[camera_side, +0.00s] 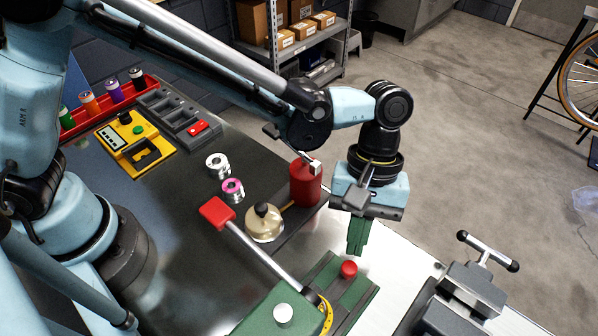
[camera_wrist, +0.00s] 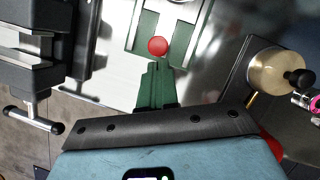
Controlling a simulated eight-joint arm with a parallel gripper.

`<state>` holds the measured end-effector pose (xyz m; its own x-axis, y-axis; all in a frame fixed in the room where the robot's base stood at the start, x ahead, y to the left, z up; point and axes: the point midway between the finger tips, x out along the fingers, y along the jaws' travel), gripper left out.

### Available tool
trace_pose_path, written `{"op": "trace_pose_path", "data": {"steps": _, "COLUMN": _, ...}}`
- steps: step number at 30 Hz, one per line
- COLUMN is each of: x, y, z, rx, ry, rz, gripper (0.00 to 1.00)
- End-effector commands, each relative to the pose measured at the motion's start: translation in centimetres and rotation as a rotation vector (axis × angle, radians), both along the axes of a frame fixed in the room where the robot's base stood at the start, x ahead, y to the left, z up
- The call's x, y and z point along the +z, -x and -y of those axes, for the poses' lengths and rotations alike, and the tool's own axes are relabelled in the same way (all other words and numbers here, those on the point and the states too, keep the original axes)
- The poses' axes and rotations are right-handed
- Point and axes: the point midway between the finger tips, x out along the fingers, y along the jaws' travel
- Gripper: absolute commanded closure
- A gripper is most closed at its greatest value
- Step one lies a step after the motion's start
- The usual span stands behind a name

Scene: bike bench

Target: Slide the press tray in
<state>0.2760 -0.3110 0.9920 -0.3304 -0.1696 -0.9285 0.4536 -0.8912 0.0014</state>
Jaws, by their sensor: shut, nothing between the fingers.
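The press tray shows mainly by its red round knob (camera_side: 349,269), which also shows in the wrist view (camera_wrist: 158,46). The knob stands on the green press base (camera_side: 362,300), between its two side rails; the tray plate itself is hard to tell from the base. The green press (camera_side: 278,308) has a long lever with a red grip (camera_side: 217,212) and a yellow part at its pivot. My gripper (camera_side: 355,251) has green fingers, shut and empty, pointing down. In the wrist view its fingertips (camera_wrist: 158,68) are close to the knob, on its outer side; contact cannot be told.
A grey vise (camera_side: 462,298) with a T-handle stands at the right. A brass pot with a dark knob (camera_side: 264,222) and a red cylinder (camera_side: 306,184) stand near the gripper. Two small rings (camera_side: 232,189), a yellow box (camera_side: 135,140) and a red rack lie farther left.

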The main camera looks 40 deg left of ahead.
Motion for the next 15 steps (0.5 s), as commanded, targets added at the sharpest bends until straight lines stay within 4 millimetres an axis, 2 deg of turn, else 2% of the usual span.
{"op": "trace_pose_path", "data": {"steps": 4, "x": 0.0, "y": 0.6, "z": 0.0, "rx": -0.002, "ry": 0.0, "rz": 0.0, "gripper": 1.0}}
{"op": "trace_pose_path", "data": {"steps": 10, "x": 0.0, "y": 4.0, "z": 0.0, "rx": -0.003, "ry": -0.002, "rz": -0.001, "gripper": 1.0}}
{"op": "trace_pose_path", "data": {"steps": 15, "x": 0.0, "y": 5.4, "z": 0.0, "rx": 0.0, "ry": -0.001, "rz": 0.0, "gripper": 1.0}}
